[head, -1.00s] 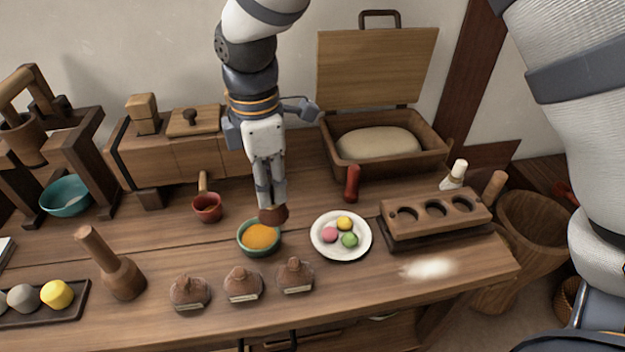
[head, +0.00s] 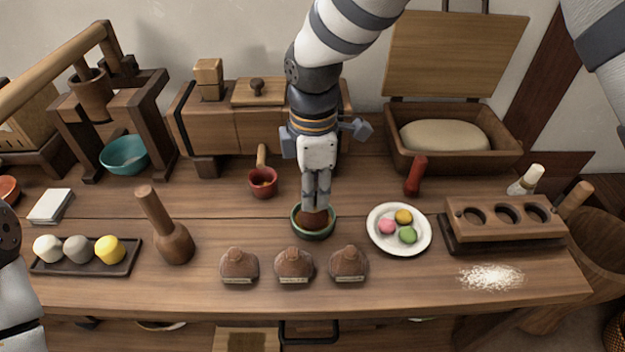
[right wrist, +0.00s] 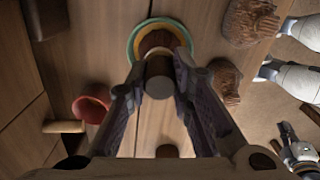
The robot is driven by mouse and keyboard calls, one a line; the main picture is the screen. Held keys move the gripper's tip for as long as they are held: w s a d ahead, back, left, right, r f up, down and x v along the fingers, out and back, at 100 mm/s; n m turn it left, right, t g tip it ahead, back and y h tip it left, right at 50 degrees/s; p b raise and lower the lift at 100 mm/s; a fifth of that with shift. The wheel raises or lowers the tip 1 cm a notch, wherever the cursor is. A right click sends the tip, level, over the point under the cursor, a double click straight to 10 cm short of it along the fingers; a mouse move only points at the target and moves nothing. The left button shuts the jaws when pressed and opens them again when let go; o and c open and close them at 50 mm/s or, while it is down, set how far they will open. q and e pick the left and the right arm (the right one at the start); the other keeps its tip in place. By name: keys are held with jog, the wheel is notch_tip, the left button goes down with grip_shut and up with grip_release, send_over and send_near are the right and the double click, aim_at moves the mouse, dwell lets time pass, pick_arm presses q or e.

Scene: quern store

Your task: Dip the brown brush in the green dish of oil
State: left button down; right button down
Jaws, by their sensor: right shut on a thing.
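My right gripper (head: 316,200) is shut on the upright brown brush (head: 313,218). The brush's wide brown head is down inside the green dish (head: 297,229) and hides most of the orange oil. In the right wrist view the fingers close on the round handle of the brush (right wrist: 159,78). Its brown head shows within the green rim of the dish (right wrist: 133,42), with a yellow-orange band around it. How deep the bristles sit is hidden. A dark jointed part at the lower right of the right wrist view seems to be my left gripper (right wrist: 300,152); its jaws are unclear.
A red pot (head: 263,184) stands behind left of the dish, and a white plate (head: 378,242) with coloured balls is close on its right. Several brown lumps (head: 294,268) line the front. A wooden pestle (head: 172,235) stands left. Bare tabletop lies between.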

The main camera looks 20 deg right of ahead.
jog(key=shift+f, duration=0.45)
dwell(1.1)
pick_arm(q)
jog(key=shift+r, duration=0.1)
pick_arm(e)
jog(key=shift+f, duration=0.1)
dwell(1.0)
pick_arm(q)
jog(key=shift+w, duration=0.1)
